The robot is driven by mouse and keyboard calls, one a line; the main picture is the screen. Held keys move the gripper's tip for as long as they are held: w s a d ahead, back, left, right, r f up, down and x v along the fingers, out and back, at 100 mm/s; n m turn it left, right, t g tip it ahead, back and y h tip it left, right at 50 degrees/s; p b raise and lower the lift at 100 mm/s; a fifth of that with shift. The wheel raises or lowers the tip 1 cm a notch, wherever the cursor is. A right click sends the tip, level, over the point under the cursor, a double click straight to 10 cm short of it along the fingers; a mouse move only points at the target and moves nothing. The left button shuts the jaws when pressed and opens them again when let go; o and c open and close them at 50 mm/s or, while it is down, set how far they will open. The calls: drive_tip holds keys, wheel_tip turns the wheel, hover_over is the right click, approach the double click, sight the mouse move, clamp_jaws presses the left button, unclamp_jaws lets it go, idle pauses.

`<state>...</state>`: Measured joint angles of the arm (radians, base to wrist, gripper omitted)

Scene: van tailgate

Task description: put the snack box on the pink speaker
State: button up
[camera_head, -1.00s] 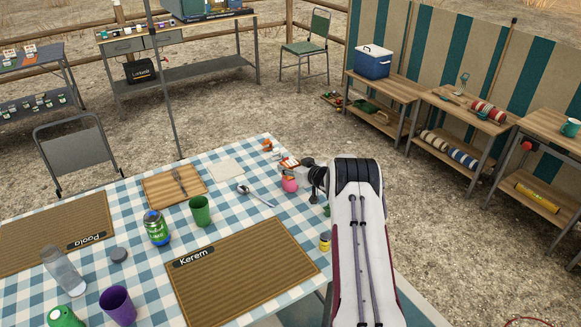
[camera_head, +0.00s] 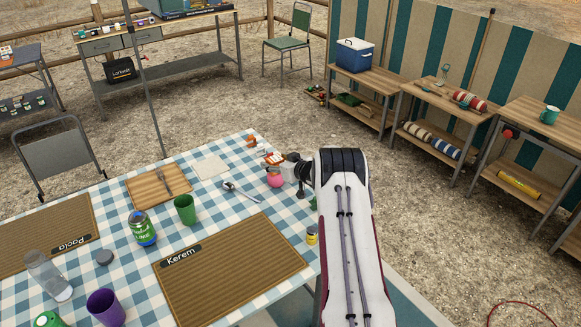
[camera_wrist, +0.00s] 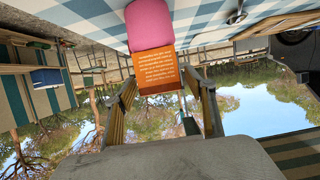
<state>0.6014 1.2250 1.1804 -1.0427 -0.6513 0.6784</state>
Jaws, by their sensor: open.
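The pink speaker (camera_head: 275,181) stands on the checked tablecloth near the table's right edge. It also shows at the top of the upside-down wrist view (camera_wrist: 151,24). The orange snack box (camera_wrist: 158,72), with white print, meets the speaker's upper end there and appears to rest on it. In the head view the snack box (camera_head: 273,158) shows just above the speaker, partly hidden by my gripper. My gripper (camera_wrist: 164,82) is open, with one finger on each side of the box and visible gaps beside it. Finger contact is not visible.
A spoon (camera_head: 240,190), a green cup (camera_head: 185,209) and a yellow jar (camera_head: 312,236) stand or lie near the speaker. A woven placemat (camera_head: 230,270) lies in front. A napkin (camera_head: 210,167) and a wooden tray (camera_head: 142,190) lie to the left.

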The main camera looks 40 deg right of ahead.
drive_tip(key=v, duration=1.1)
idle(0.3)
idle(0.6)
drive_tip(key=s+a+r+g+h, duration=0.1)
drive_tip(key=a+r+g+h, duration=0.3)
drive_tip(key=r, duration=1.1)
drive_tip(key=s+a+r+m, duration=0.1)
drive_tip(key=s+a+r, duration=0.8)
drive_tip(key=a+r, duration=0.1)
drive_tip(key=s+a+g+y, duration=0.1)
drive_tip(key=s+a, duration=0.6)
drive_tip(key=s, duration=0.4)
drive_tip(key=s+a+g+y, duration=0.1)
drive_tip(key=s+a, duration=0.6)
drive_tip(key=s, duration=0.5)
drive_tip(key=s+a+n+g+y, duration=0.1)
drive_tip(key=s+a+y, duration=0.1)
drive_tip(key=s+a, duration=0.6)
drive_tip(key=s, duration=0.3)
drive_tip(key=shift+s+f+g, duration=0.35)
drive_tip(key=shift+f+g, duration=0.05)
